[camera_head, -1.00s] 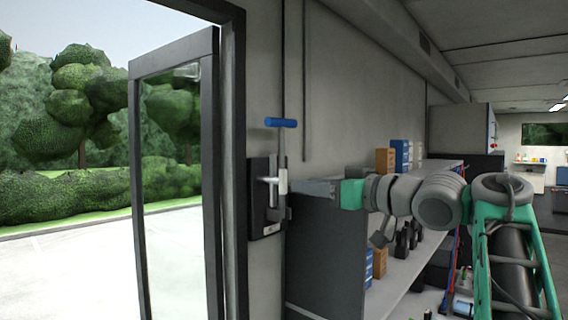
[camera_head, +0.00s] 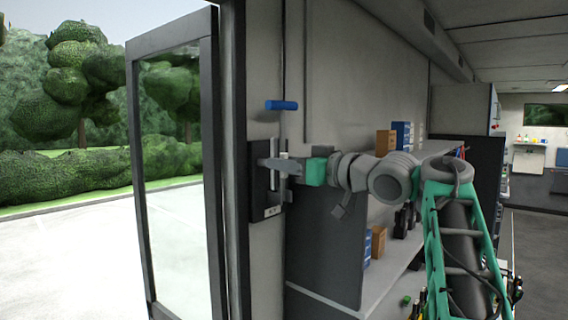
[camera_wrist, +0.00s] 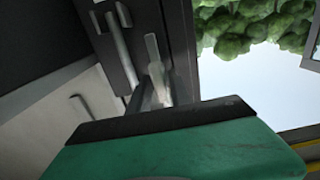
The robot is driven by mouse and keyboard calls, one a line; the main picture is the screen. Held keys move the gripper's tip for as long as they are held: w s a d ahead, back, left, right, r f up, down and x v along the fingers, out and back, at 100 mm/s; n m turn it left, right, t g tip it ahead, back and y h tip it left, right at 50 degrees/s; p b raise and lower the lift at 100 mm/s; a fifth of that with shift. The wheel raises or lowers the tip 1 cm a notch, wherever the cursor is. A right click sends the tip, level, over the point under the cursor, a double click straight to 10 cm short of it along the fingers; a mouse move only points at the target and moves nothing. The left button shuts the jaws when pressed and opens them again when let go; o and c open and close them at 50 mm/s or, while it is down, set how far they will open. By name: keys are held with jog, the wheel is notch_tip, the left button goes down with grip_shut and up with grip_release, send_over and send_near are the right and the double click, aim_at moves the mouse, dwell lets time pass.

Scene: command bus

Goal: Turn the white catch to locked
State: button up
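A black plate (camera_head: 258,203) with a small label is fixed to the wall beside the open door. My gripper (camera_head: 272,165) is in front of this plate, its fingertips overlapping the plate in the head view. The white catch (camera_wrist: 153,50) shows in the wrist view as a pale, slim lever just beyond my gripper (camera_wrist: 152,92). In the head view my gripper largely covers the catch. A grey metal rod (camera_wrist: 120,42) runs beside it on the plate. I cannot tell whether the fingers touch the catch or how far apart they are.
A blue T-handle (camera_head: 282,105) sticks out above the plate. The glazed door (camera_head: 175,170) stands open at the left, with its dark frame close to the plate. A shelf unit (camera_head: 325,240) with boxes (camera_head: 386,142) lies right below my arm.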

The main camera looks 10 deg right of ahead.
grip_shut()
jog(key=shift+n, duration=0.3)
jog(key=n+b, duration=0.2)
jog(key=n, duration=0.1)
jog(key=shift+s+a+f, duration=0.1)
jog(key=n+b, duration=0.1)
jog(key=n, duration=0.4)
jog(key=shift+b, duration=0.3)
jog(key=n+b, duration=0.1)
jog(key=n, duration=0.3)
jog(key=shift+a+f, duration=0.1)
jog(key=n+b, duration=0.1)
jog(key=n, duration=0.4)
jog(key=shift+s, duration=0.1)
jog(key=shift+n, duration=0.3)
